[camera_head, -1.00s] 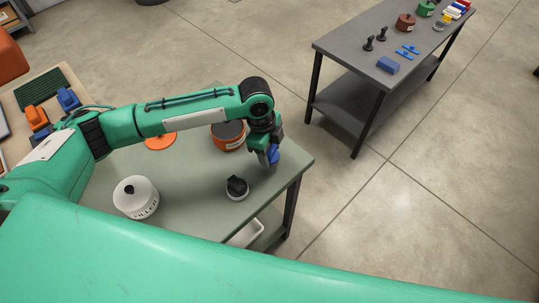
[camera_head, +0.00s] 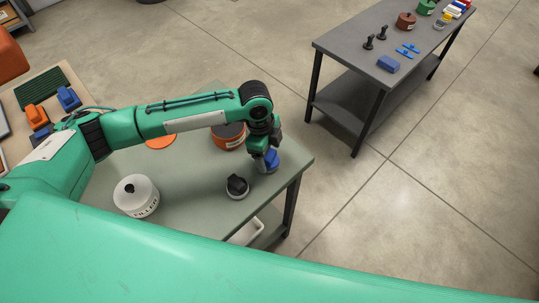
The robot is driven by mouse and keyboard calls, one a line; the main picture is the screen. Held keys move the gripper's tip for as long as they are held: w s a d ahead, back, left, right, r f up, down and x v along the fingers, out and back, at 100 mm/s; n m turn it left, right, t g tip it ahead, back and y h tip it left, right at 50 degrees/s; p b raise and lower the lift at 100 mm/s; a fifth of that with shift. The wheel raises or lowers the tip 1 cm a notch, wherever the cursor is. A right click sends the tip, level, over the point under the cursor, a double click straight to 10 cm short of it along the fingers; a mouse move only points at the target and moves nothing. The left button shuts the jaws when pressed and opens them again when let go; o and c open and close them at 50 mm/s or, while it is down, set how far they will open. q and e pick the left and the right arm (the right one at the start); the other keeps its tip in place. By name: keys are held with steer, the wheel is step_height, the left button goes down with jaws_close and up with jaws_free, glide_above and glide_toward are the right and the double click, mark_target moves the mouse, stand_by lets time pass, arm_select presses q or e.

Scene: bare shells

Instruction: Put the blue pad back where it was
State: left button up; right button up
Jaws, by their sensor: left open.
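A blue pad (camera_head: 270,163) is at the right end of the green-grey table (camera_head: 200,185), near its edge. My left gripper (camera_head: 264,153) is directly above and around it, pointing down. The gripper is open; its fingers partly hide the pad, and I cannot tell whether they touch it. A similar blue piece (camera_head: 68,99) sits on the wooden bench at left, and a blue block (camera_head: 388,63) lies on the far grey table. My right gripper is not in view.
On the near table are a white round container (camera_head: 136,196), a black-topped knob (camera_head: 237,186), an orange-and-black tin (camera_head: 228,135) and an orange disc (camera_head: 160,142). The grey table (camera_head: 345,48) carries several small items. Open floor lies between the tables.

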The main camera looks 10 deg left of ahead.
arm_select(q)
step_height(320, 180, up, 10)
steer(key=a+b, duration=0.1)
steer(key=shift+w+a+b, duration=0.25)
steer(key=shift+a+b, duration=0.1)
steer(key=shift+a, duration=0.05)
steer(key=shift+d, duration=0.1)
